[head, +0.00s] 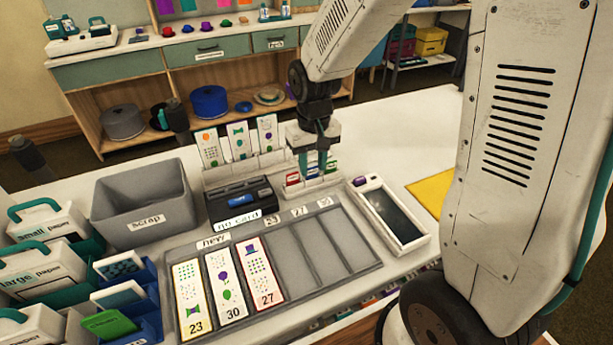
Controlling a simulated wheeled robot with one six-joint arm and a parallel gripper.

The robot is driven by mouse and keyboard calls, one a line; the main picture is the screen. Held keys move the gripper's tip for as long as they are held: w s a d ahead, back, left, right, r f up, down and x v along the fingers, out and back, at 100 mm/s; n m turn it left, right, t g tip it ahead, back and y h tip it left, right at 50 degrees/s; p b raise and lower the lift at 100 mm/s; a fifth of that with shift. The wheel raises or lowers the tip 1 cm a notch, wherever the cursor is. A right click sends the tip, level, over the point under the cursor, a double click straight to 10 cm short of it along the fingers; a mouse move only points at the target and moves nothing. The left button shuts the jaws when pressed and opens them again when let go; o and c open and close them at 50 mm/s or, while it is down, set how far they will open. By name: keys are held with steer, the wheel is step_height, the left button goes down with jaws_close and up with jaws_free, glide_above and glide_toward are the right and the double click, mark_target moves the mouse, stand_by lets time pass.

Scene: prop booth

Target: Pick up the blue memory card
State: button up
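A white holder (318,184) on the table carries a row of small memory cards. A red card (292,179) is at its left and a green card (332,166) at its right. The blue memory card (313,173) shows between them, partly hidden. My gripper (313,168) points down right over the holder. Its two teal fingers are apart, with the left one near the red card and the right one near the green card. The blue card appears low between the fingertips. I cannot tell whether the fingers touch it.
A black device labelled "no card" (238,203) stands left of the holder. Tall printed cards (238,143) stand in a rack behind. A white-framed dark screen (392,216) lies to the right. A grey tray (330,262) with printed cards is in front. A grey scrap bin (145,211) stands left.

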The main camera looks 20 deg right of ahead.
steer(key=shift+c, duration=0.7)
steer(key=shift+r, duration=0.2)
